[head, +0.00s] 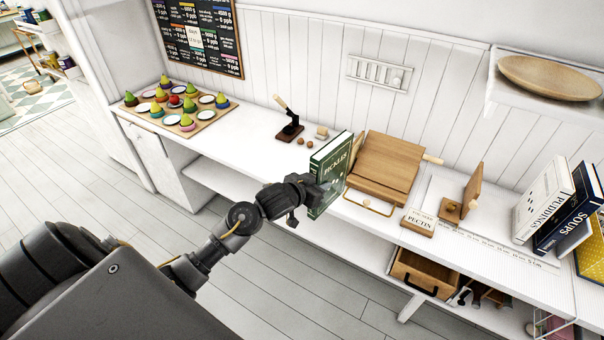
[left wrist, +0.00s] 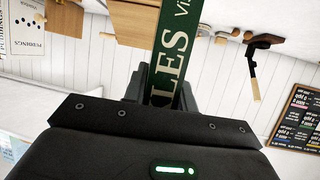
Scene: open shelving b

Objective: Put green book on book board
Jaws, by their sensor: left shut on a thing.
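The green book (head: 334,163) stands upright in the head view, at the front edge of the white counter. Its cover has pale lettering. My left gripper (head: 316,193) is shut on its lower near part. In the left wrist view, the green book's spine (left wrist: 176,55) with large white letters runs between the dark fingers of the left gripper (left wrist: 162,88). A wooden board (head: 384,166) with a brass rail at its front, which looks like the book board, is just right of the book. The book hides part of its left side. My right gripper is out of view.
White counter (head: 232,142) is clear left of the book. A dark stand with a wooden handle (head: 290,130) is behind it. A pectin block (head: 418,222), a small wooden stand (head: 472,193) and upright books (head: 543,200) are to the right. An open drawer (head: 424,272) is below.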

